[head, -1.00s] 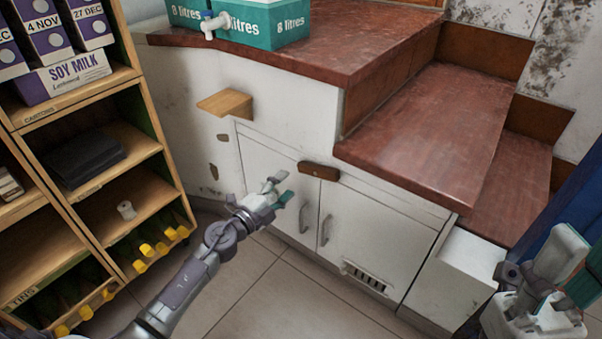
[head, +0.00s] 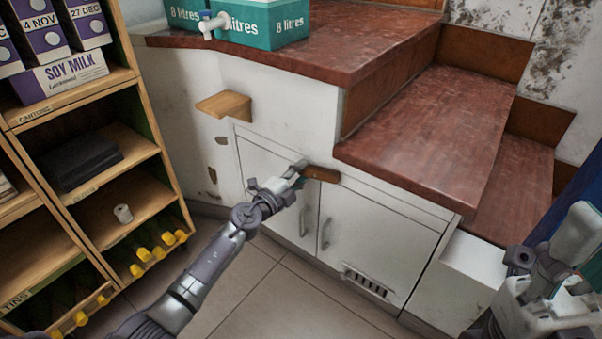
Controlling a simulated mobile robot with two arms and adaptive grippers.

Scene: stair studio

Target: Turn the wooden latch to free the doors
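The wooden latch (head: 322,174) is a short brown block lying across the top of the seam between two white cupboard doors, the left door (head: 267,178) and the right door (head: 372,240). It lies roughly level, and its left end is hidden behind my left gripper. My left gripper (head: 298,172) is at that left end, with its fingers overlapping it in the picture. Whether the fingers are closed on the wood cannot be made out. My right gripper (head: 585,250) is at the right edge, away from the latch, with its fingers apart and partly cut off.
A wooden block (head: 225,105) juts from the white wall up and left of the doors. Red-brown steps (head: 420,130) overhang the right door. A shelf unit (head: 150,150) stands at left. Each door has a metal handle. The tiled floor (head: 285,295) in front is clear.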

